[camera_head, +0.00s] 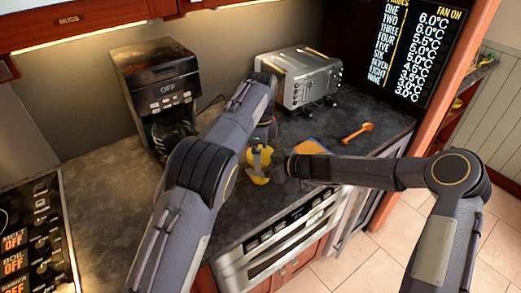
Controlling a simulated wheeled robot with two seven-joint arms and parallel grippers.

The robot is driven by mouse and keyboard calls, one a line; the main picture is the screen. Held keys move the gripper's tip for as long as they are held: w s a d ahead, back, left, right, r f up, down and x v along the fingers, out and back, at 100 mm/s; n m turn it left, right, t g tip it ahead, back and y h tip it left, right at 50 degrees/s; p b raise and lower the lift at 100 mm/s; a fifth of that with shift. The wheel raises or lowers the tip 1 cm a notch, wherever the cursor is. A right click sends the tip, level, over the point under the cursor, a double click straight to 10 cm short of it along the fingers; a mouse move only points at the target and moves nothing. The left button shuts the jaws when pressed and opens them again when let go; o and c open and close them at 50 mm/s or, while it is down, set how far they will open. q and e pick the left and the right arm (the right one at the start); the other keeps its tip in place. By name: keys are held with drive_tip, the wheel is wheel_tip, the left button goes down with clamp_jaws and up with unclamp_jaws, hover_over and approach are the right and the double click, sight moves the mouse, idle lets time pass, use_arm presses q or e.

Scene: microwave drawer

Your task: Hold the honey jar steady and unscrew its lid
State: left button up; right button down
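A small yellow shape (259,164) shows on the dark counter between my two grippers. It is partly covered, and I cannot tell whether it is the honey jar; no jar or lid can be made out clearly. My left gripper (262,138) points down from above, just over and against the yellow shape in the picture. My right gripper (281,169) reaches in from the right at low height, close beside the yellow shape. The fingers of both grippers are too small and covered to show whether they are open or shut.
A coffee maker (158,82) stands at the back left and a silver toaster (301,78) behind my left gripper. An orange flat thing (311,147) and an orange spoon (357,131) lie to the right. A stove (40,235) is at left. An oven-like front (285,238) lies below the counter edge.

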use_arm(q)
drive_tip(key=shift+r, duration=2.2)
use_arm(e)
drive_tip(key=shift+c, duration=1.5)
unclamp_jaws()
